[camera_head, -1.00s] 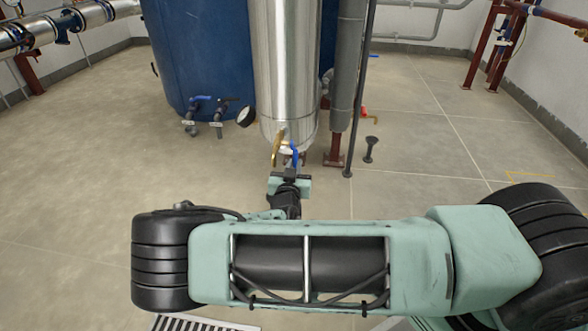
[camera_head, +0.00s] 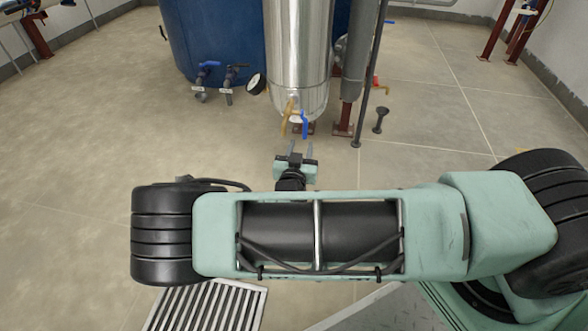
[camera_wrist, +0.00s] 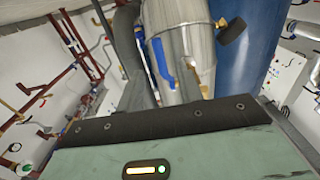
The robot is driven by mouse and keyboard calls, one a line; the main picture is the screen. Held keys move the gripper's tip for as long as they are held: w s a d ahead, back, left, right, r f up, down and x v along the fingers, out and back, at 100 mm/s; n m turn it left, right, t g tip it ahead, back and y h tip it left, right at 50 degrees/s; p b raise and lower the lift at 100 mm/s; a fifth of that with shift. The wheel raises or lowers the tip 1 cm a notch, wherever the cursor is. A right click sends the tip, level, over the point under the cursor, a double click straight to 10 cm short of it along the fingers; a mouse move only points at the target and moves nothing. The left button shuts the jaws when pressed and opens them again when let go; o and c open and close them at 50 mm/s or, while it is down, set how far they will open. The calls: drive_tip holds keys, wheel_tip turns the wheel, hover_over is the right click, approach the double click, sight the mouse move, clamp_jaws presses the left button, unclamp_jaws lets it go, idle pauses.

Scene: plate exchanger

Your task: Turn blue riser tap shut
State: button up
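A blue tap handle (camera_head: 304,124) hangs down under the rounded bottom of a silver vertical cylinder (camera_head: 298,60). A yellow-brass handle (camera_head: 287,115) slants down just to its left. The blue handle also shows in the wrist view (camera_wrist: 161,60), in front of the cylinder. My gripper (camera_head: 301,148) is below and in front of the blue handle, apart from it. Its two thin fingers stand apart with nothing between them.
A blue tank (camera_head: 210,45) stands behind, with a blue-handled tap (camera_head: 207,66) and a dark-handled tap beside it. A round gauge (camera_head: 256,84) is left of the cylinder. Grey pipes (camera_head: 362,50) stand close on the right. The floor left is clear; a floor grate (camera_head: 207,307) lies in front.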

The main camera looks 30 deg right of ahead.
drive_tip(key=p+v, duration=0.3)
drive_tip(key=v, duration=0.8)
drive_tip(key=shift+s+a+p, duration=0.25)
drive_tip(key=shift+s+p, duration=0.05)
drive_tip(key=shift+p, duration=0.05)
